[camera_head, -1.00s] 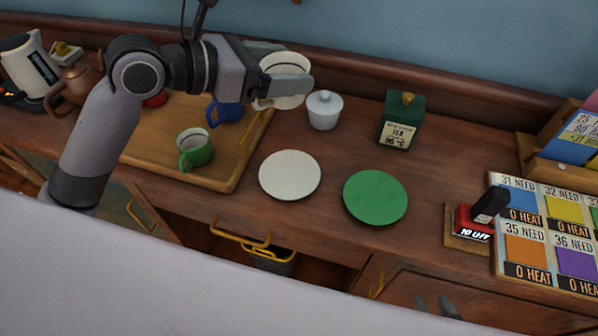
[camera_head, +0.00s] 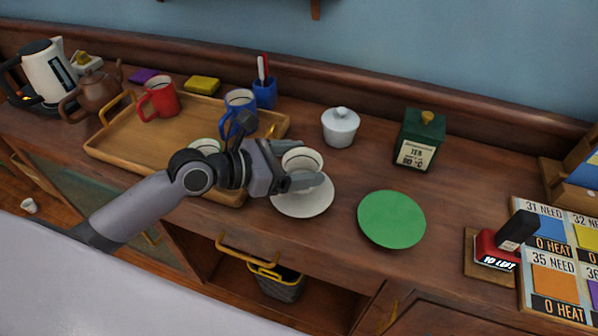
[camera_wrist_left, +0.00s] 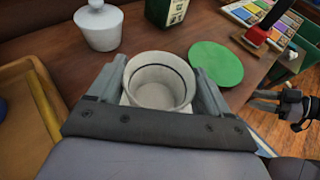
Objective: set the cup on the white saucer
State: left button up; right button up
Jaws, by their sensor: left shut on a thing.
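The white cup (camera_head: 302,159) with a dark line inside its rim is upright between the fingers of my left gripper (camera_head: 304,174), which is shut on it. In the left wrist view the cup (camera_wrist_left: 160,82) sits between both fingers. The white saucer (camera_head: 303,207) lies on the counter under the cup, partly hidden by the gripper. I cannot tell whether the cup touches it. My right gripper (camera_wrist_left: 265,100) shows at the right of the left wrist view, empty, its fingers apart, away from the cup.
A green saucer (camera_head: 391,219) lies just right of the white one. A lidded white pot (camera_head: 340,127) and a green tea tin (camera_head: 419,139) stand behind. A wooden tray (camera_head: 113,145) with a red mug (camera_head: 158,99) and a blue mug (camera_head: 240,105) is at left.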

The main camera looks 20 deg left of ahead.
pick_arm(q)
jog(key=shift+f, duration=1.05)
jog(key=shift+f, duration=0.1)
jog(key=o, duration=1.1)
jog(key=shift+v, duration=6.05)
